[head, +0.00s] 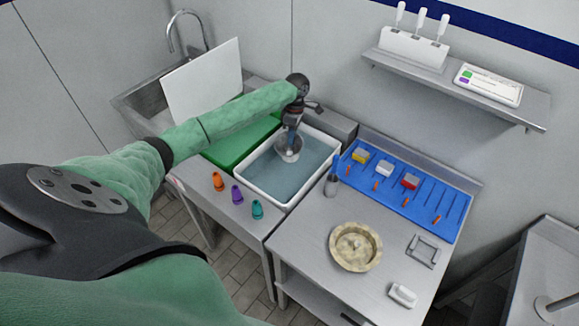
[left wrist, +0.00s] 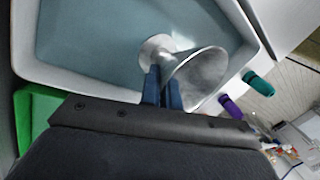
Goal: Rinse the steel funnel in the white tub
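The steel funnel (head: 289,150) is over the white tub, in the upper middle of its opening in the head view. The white tub (head: 241,183) holds blue-grey water. My left gripper (head: 291,138) reaches in from above, its blue fingers shut on the funnel. In the left wrist view the fingers (left wrist: 163,88) pinch the funnel (left wrist: 196,78) by its side, its wide mouth tilted toward the camera. The tub (left wrist: 255,25) and water fill the upper part there. I cannot tell whether the funnel touches the water. My right gripper is not in view.
A green board (head: 238,143) lies left of the tub. Orange, purple and teal nozzles (head: 237,194) stand on the front ledge. To the right are a metal cup (head: 332,185), a blue slotted rack (head: 440,205), a beige round dish (head: 370,263) and a grey frame (head: 423,251).

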